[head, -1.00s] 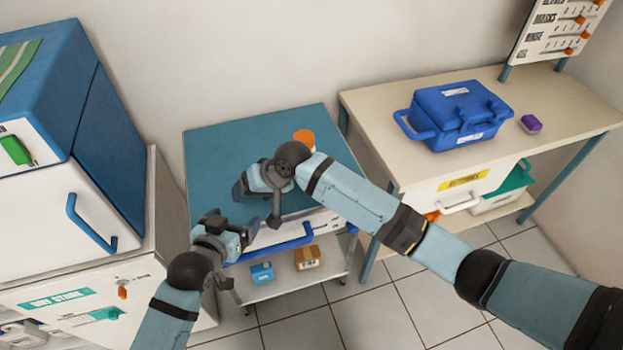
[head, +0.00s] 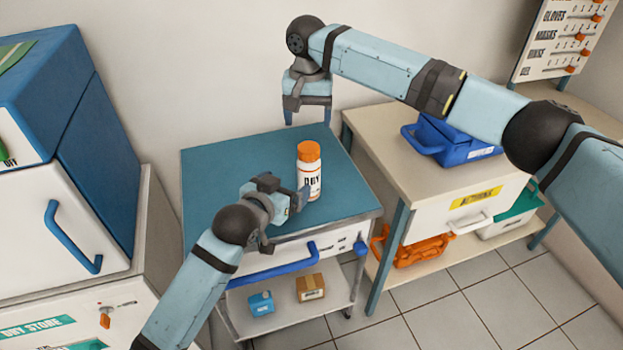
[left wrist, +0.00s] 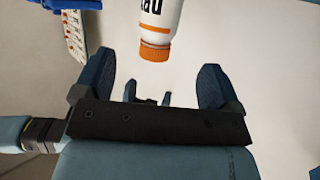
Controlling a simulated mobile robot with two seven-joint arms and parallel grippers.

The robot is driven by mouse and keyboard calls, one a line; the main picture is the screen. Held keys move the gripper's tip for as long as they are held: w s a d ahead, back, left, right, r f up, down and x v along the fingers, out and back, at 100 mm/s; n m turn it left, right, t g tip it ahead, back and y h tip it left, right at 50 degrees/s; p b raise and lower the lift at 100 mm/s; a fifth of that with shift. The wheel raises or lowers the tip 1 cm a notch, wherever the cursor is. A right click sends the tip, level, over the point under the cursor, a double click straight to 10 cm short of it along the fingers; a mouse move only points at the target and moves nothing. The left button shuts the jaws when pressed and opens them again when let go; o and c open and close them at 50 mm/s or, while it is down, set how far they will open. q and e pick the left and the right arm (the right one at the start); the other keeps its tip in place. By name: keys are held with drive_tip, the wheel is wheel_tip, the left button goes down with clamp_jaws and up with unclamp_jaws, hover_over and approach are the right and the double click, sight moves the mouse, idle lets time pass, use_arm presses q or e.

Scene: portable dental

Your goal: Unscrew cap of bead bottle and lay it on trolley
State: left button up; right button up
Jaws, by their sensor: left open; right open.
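The white bead bottle (head: 309,178) with its orange cap (head: 308,151) on stands upright on the teal trolley top (head: 225,165). My left gripper (head: 288,203) is open, low over the trolley at the bottle's near left side; one finger overlaps the bottle's lower edge in the head view. In the left wrist view the bottle (left wrist: 160,18) appears cap-down, its cap (left wrist: 155,52) in line with the gap between the open fingers of the left gripper (left wrist: 152,75); contact cannot be told. My right gripper (head: 308,112) is open and empty, pointing down, raised above the bottle.
A blue and white cabinet (head: 60,200) is at left. The trolley's lower shelf holds two small boxes. The trolley top's left part is clear.

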sight(303, 172)
use_arm(q)
drive_tip(key=x, duration=1.2)
drive_tip(key=shift+f, duration=0.1)
use_arm(e)
drive_tip(key=shift+w+f, duration=0.1)
drive_tip(key=shift+f, duration=0.05)
use_arm(q)
drive_tip(key=shift+c, duration=0.4)
use_arm(e)
drive_tip(key=shift+d, duration=0.1)
use_arm(q)
clamp_jaws()
use_arm(e)
drive_tip(key=m, duration=0.8)
drive_tip(key=shift+f+m, duration=0.1)
drive_tip(key=shift+m, duration=0.2)
drive_tip(key=shift+f, duration=3.95)
drive_tip(key=shift+c, duration=0.4)
drive_tip(key=c, duration=0.8)
drive_tip(key=n, duration=0.6)
drive_tip(key=shift+c, duration=0.2)
